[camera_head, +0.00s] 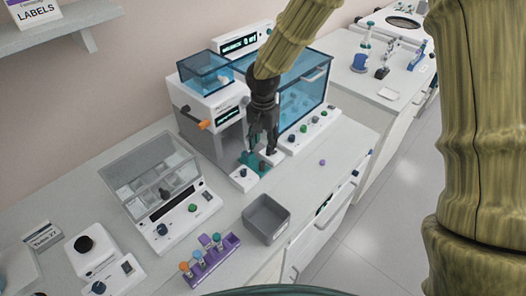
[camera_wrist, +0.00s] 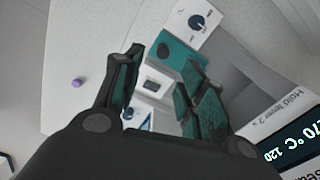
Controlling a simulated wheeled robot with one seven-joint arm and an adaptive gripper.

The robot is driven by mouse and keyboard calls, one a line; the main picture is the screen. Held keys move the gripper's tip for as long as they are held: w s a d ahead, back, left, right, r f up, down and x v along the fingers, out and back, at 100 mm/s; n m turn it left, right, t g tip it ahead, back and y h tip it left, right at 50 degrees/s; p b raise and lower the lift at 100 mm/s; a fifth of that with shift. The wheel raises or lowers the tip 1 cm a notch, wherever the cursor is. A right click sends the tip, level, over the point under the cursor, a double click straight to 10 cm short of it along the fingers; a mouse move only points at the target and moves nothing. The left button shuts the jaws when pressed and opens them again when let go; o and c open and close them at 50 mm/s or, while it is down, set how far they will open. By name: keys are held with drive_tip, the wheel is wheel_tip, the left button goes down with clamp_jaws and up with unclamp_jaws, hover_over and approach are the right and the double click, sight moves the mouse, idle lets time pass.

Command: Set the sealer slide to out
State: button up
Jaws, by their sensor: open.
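The sealer (camera_head: 216,110) is a white machine with an orange-tipped lever (camera_head: 204,124) and a blue clear top box. At its foot, a teal slide plate (camera_head: 250,157) with a dark knob juts out at the front. The teal plate also shows in the wrist view (camera_wrist: 174,50), partly hidden behind the right finger. The sealer's display (camera_wrist: 294,146) shows at the right of the wrist view. My gripper (camera_head: 262,149) points down over the plate, open, with a finger on either side of the knob area. In the wrist view, nothing is clearly held between the fingers (camera_wrist: 162,68). Contact cannot be told.
A white box with a dark knob (camera_head: 243,179) stands just in front of the plate. A blue glass cabinet (camera_head: 304,88) is close on the right. A grey bin (camera_head: 266,218), a purple tube rack (camera_head: 213,262) and a small purple cap (camera_head: 322,162) are on the bench.

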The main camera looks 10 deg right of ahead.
drive_tip(key=shift+r, duration=1.45)
drive_tip(key=shift+f, duration=0.1)
